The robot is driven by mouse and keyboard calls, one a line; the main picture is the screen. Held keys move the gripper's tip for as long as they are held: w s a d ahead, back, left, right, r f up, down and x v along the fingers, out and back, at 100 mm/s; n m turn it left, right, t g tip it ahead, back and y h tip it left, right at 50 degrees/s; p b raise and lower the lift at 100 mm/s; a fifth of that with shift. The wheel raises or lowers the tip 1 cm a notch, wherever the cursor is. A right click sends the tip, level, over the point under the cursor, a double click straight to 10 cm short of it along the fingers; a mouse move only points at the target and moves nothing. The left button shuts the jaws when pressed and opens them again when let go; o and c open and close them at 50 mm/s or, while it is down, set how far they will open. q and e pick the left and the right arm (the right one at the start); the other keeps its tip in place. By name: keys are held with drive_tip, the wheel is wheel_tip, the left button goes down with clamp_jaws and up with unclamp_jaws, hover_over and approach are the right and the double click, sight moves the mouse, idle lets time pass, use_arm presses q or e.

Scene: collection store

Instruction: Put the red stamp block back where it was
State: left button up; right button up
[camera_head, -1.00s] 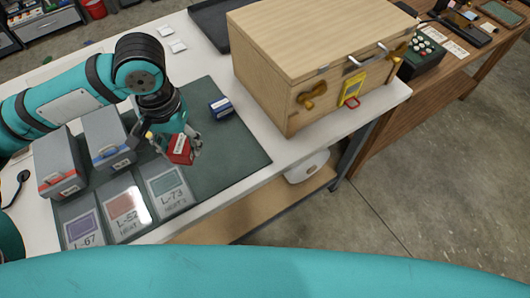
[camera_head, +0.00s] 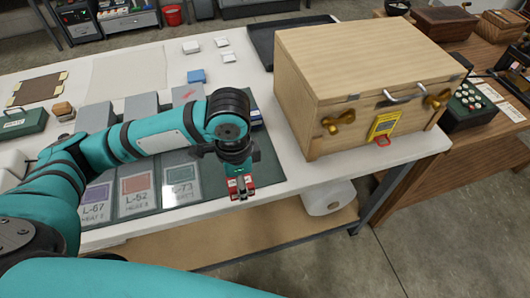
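The red stamp block (camera_head: 249,184) is in my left gripper (camera_head: 241,188), whose fingers point down and hide part of it. My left arm reaches in from the left, and the gripper is near the front right part of the dark green mat (camera_head: 266,165). I cannot tell whether the block touches the mat. Three cards marked L-67 (camera_head: 97,202), L-52 (camera_head: 136,193) and L-73 (camera_head: 181,182) lie left of the gripper. Grey boxes (camera_head: 95,117) stand behind them, partly hidden by my arm. A blue block (camera_head: 256,119) shows behind my wrist. My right gripper is out of view.
A large wooden chest (camera_head: 355,80) with brass latches and a yellow tag stands right of the mat. A black tray (camera_head: 290,42) lies behind it. A white roll (camera_head: 328,197) sits on the shelf below. Small white pieces (camera_head: 191,47) lie at the back.

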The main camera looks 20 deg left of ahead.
use_arm(q)
drive_tip(key=p, duration=0.2)
hover_over(264, 156)
drive_tip(key=shift+s+d+f, duration=0.1)
drive_tip(key=shift+f, duration=0.55)
wheel_tip(264, 156, down, 3)
drive_tip(key=shift+r+p, duration=0.1)
drive_tip(key=shift+p, duration=0.4)
drive_tip(key=shift+f, duration=0.35)
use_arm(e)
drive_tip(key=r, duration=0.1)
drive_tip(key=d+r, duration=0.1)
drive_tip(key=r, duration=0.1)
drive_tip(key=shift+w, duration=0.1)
use_arm(q)
drive_tip(key=shift+f, duration=0.15)
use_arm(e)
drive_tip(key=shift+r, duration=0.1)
use_arm(q)
drive_tip(key=o, duration=0.8)
drive_tip(key=shift+o, duration=0.5)
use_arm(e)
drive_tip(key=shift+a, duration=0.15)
